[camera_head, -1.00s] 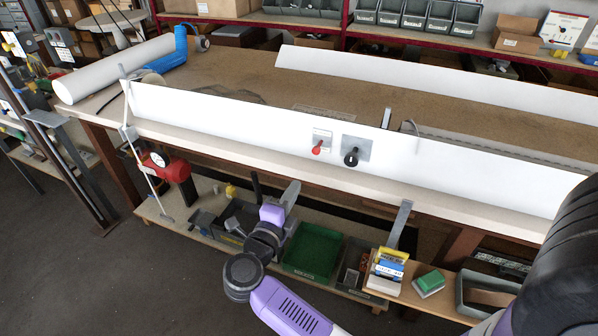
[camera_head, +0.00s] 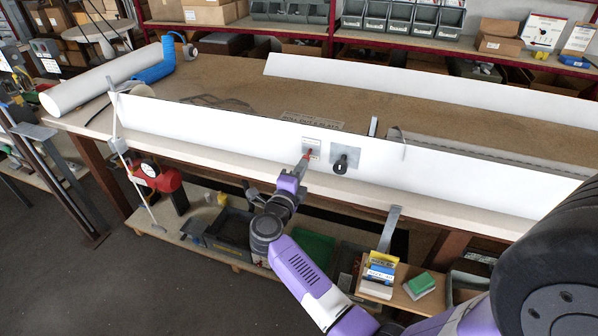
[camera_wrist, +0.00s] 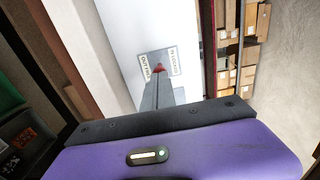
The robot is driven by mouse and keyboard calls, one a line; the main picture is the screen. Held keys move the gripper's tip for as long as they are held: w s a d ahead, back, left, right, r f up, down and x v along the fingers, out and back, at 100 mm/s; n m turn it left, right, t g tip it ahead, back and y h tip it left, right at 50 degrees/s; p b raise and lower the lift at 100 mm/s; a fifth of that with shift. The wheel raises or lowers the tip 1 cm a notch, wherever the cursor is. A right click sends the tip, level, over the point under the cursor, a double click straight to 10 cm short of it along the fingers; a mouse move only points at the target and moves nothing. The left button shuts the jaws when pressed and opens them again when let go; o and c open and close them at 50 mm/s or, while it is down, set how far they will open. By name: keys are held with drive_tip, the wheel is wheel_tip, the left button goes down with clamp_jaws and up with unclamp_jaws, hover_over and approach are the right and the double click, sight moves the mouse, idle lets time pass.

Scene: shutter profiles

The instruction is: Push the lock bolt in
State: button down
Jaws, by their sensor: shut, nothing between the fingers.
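The lock bolt has a red knob (camera_head: 308,154) on a small labelled plate (camera_head: 314,145) on the long white profile (camera_head: 220,128). In the wrist view the red knob (camera_wrist: 159,68) shows just past my fingertips, between labels that seem to read "OUT FREE" and "IN LOCKED" on the plate (camera_wrist: 171,58). My gripper (camera_head: 303,163) is shut and empty, its fingertips at the knob from the front. In the wrist view my gripper (camera_wrist: 158,78) covers part of the knob. I cannot tell whether they touch, or how far in the bolt sits.
A black knob (camera_head: 341,164) on a grey plate (camera_head: 352,148) sits just right of the bolt. The profile stands along the front of the workbench (camera_head: 240,155). A second white profile (camera_head: 420,83) lies behind. Bins and boxes (camera_head: 378,275) stand on the lower shelf.

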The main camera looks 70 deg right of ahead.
sight(308, 155)
drive_tip(key=shift+w+d, duration=0.1)
drive_tip(key=shift+d, duration=1.35)
drive_tip(key=shift+d+r, duration=0.1)
drive_tip(key=shift+p, duration=0.3)
